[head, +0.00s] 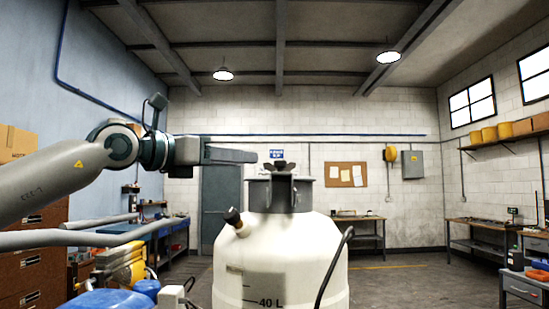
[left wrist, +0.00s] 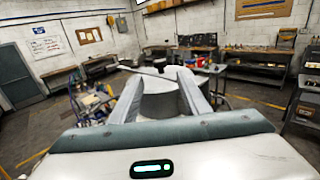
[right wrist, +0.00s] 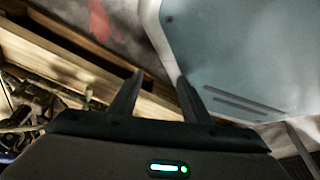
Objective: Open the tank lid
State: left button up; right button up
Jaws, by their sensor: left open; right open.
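The white tank (head: 280,255) stands upright in the middle of the head view, marked 40 L. Its grey lid (head: 262,193) sits on top, with a dark winged knob (head: 281,169) at its centre. The lid looks seated on the neck. My left gripper (head: 252,156) is open, level with the knob and to its left; whether they touch is unclear. In the left wrist view, its spread fingers (left wrist: 161,73) frame a pale round shape (left wrist: 158,104), seemingly the tank top. My right gripper (right wrist: 158,78) is open and empty; it shows only in the right wrist view.
A small dark-capped spout (head: 235,220) juts from the tank's left shoulder, and a black hose (head: 334,268) runs down its right side. In the right wrist view, a pale panel (right wrist: 235,60) is close beside the right fingers. Workbenches stand farther back.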

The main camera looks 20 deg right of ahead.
aim_at(276, 162)
pick_arm(q)
jog(key=p+x, duration=0.6)
jog(key=x, duration=0.5)
jog(key=shift+d, duration=0.1)
jog(key=shift+w+d+p, duration=0.15)
jog(key=shift+d+p, duration=0.05)
jog(key=shift+p, duration=0.1)
pick_arm(e)
jog(key=s+d+r+g, duration=0.1)
jog(key=s+d, duration=0.1)
jog(key=s, duration=0.3)
jog(key=s+d+r+g, duration=0.1)
jog(key=s+d+r, duration=0.1)
jog(key=s, duration=0.3)
jog(key=shift+s+r+g+h, duration=0.25)
jog(key=shift+s+g+h, duration=0.1)
jog(key=shift+g+h, duration=0.05)
jog(key=shift+d, duration=0.1)
pick_arm(q)
jog(key=shift+f, duration=0.1)
grip_shut()
